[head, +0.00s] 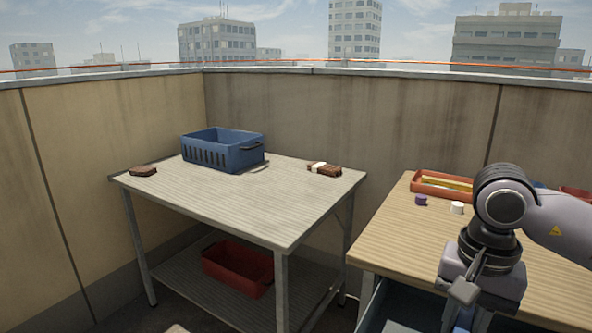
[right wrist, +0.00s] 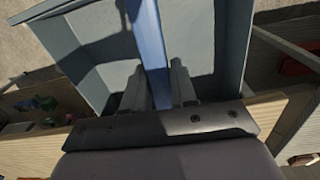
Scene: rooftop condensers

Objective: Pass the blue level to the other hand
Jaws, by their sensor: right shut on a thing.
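The blue level (right wrist: 150,45) is a long blue bar in the right wrist view. My right gripper (right wrist: 160,85) is shut on it, with a grey finger on each side, and the bar runs up out of the top of that view. Below the bar is an open grey-blue drawer (right wrist: 85,60). In the head view my right gripper (head: 464,292) is at the front of the wooden table, pointing down, and the level is mostly hidden there. My left gripper is in neither view.
The wooden table (head: 385,245) bears an orange tray (head: 425,190), a purple cap (head: 421,200) and a white cap (head: 457,208). The grey table (head: 225,210) bears a blue crate (head: 235,157) and two small brown things. A red bin (head: 237,272) is on its lower shelf.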

